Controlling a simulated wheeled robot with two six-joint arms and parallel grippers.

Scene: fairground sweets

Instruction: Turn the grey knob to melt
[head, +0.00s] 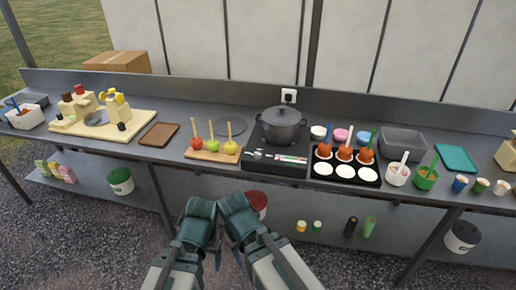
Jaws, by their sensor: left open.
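The cooker (275,163) is a dark box in the middle of the counter, with a dark lidded pot (281,122) on top. Its front panel carries a pale strip with small green and red marks. The grey knob and its setting are too small to tell apart there. My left gripper (218,259) is open and empty, low in front of the counter, well apart from the cooker. My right gripper (238,256) is close beside it, mostly hidden by its wrist; its jaws cannot be made out.
A board with three apples on sticks (212,155) stands left of the cooker. A black tray (370,178) with coated apples and white discs stands right of it. A wall socket (288,96) is behind the pot. A lower shelf holds tubs and bottles.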

